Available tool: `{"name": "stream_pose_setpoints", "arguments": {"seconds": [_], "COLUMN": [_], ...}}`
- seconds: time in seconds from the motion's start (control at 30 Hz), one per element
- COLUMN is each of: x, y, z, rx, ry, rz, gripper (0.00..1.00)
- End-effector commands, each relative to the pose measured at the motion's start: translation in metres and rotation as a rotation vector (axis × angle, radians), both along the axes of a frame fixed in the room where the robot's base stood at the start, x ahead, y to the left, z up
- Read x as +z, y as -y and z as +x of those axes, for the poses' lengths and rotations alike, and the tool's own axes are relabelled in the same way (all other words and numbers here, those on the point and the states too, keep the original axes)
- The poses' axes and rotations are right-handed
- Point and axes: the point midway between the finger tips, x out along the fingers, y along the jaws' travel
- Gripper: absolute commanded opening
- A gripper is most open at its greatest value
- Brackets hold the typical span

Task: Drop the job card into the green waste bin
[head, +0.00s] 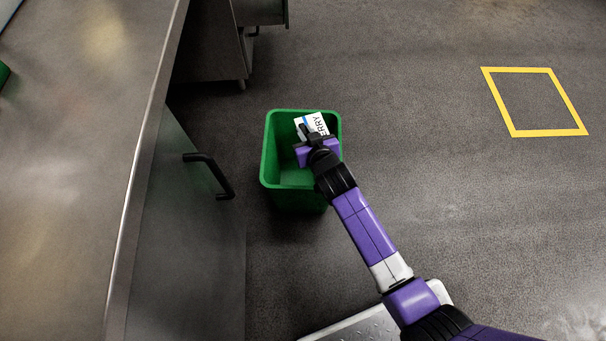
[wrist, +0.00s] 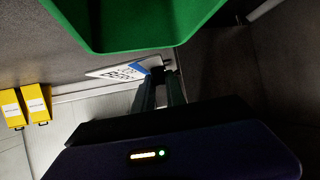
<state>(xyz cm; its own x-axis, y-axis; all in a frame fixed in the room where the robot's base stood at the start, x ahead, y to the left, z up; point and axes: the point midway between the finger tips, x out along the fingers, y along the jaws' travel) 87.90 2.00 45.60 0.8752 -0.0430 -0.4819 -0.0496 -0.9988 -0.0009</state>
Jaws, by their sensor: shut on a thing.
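The job card (head: 317,123) is white with a blue patch and dark lettering, of which "ERRY" reads in the head view. My gripper (head: 309,133) is shut on one end of it. In the head view the card and gripper overlap the far right part of the open mouth of the green waste bin (head: 268,157); their exact height against the rim is unclear. In the wrist view the card (wrist: 118,72) sticks out to the left from my fingertips (wrist: 160,80), and the green bin (wrist: 140,25) fills the top. The visible part of the bin's inside looks empty.
A steel counter (head: 75,150) with a black-handled front (head: 208,174) runs along the left. A steel cabinet (head: 212,45) stands behind the bin. A yellow floor square (head: 513,132) lies at right on open floor. Yellow boxes (wrist: 38,102) show in the wrist view.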

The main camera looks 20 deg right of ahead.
Motion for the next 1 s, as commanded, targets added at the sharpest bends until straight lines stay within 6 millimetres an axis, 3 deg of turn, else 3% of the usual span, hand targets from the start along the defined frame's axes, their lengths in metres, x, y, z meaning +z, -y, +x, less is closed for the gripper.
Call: {"name": "stream_pose_setpoints", "arguments": {"seconds": [0.03, 0.1, 0.43, 0.8, 1.0], "x": [-0.014, -0.020, -0.033, -0.074, -0.084], "y": [-0.001, -0.002, -0.002, -0.002, -0.002], "z": [0.004, 0.008, 0.011, 0.011, 0.011], "rx": [0.000, -0.002, -0.003, -0.003, -0.003], "ry": [0.003, 0.003, 0.003, 0.004, 0.004], "rz": [-0.001, -0.001, -0.002, -0.001, -0.001], "gripper": [0.00, 0.00, 0.00, 0.00, 0.00]}}
